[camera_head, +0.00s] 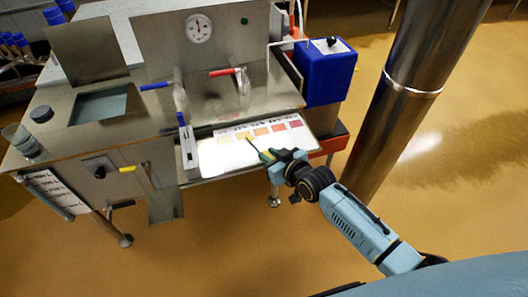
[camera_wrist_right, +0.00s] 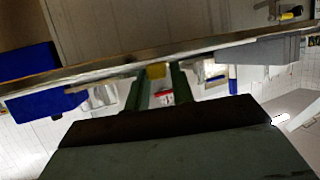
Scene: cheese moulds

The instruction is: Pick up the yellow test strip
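My right gripper (camera_head: 264,153) reaches in from the lower right to the front edge of the sloping metal shelf. A thin strip with a yellow part (camera_head: 251,141) sticks out from its fingertips toward the upper left, over the colour chart (camera_head: 230,157). In the right wrist view, the yellow piece (camera_wrist_right: 156,71) fills the space between the tips of my two green fingers (camera_wrist_right: 159,80), which look closed on it. The rest of the strip is hard to make out there. My left gripper is not in view.
The chart has several yellow-to-red squares. A grey upright holder (camera_head: 187,146) stands at its left. Red (camera_head: 225,72) and blue (camera_head: 155,86) valve handles sit behind, below a gauge (camera_head: 199,28). A blue box (camera_head: 326,72) and steel column (camera_head: 410,85) stand right.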

